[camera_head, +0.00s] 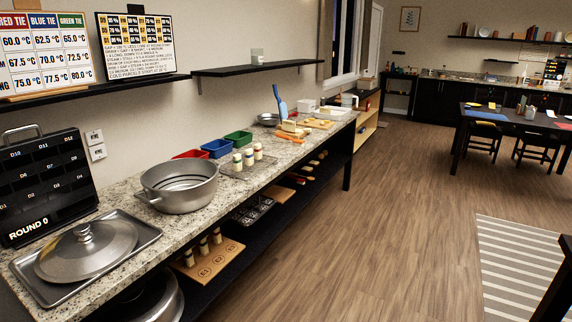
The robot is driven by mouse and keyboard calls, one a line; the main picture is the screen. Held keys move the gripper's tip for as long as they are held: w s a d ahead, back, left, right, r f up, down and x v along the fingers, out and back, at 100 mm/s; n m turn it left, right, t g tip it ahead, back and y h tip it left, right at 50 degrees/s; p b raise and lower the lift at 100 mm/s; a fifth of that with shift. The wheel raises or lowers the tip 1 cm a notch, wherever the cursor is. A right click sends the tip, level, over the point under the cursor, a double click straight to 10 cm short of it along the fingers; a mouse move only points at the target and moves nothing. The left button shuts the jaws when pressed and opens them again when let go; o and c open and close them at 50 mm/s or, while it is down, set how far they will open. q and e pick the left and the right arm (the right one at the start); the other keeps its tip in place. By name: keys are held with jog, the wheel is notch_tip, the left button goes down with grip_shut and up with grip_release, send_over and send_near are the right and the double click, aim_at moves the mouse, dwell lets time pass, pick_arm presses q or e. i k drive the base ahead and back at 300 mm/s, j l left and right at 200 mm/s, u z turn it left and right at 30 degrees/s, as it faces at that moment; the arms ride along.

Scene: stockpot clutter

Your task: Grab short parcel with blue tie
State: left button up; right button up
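Several small pale cylinders with darker bands stand on a wire rack (232,176) on the counter; they may be the parcels. The nearest (237,163), the middle one (248,158) and the farthest (258,152) look close in height. Their tie colours are too small to tell. More similar cylinders (203,247) stand on a wooden board (222,262) on the lower shelf. A metal stockpot (180,192) stands open on the counter, left of the rack. Neither of my grippers is in view.
Red (190,154), blue (217,148) and green (238,138) bins line the wall behind the rack. A lid (86,250) lies on a tray (145,232) at the near left, by a "ROUND 0" board (45,185). The wooden floor (350,245) right of the counter is clear.

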aim_at(249, 156)
jog(key=i+l, duration=0.1)
jog(key=i, duration=0.35)
jog(key=i+l+u, duration=0.1)
jog(key=i, duration=0.35)
jog(key=i+l, duration=0.2)
jog(key=i, duration=0.2)
jog(key=i+l+u, duration=0.1)
jog(key=i, duration=0.35)
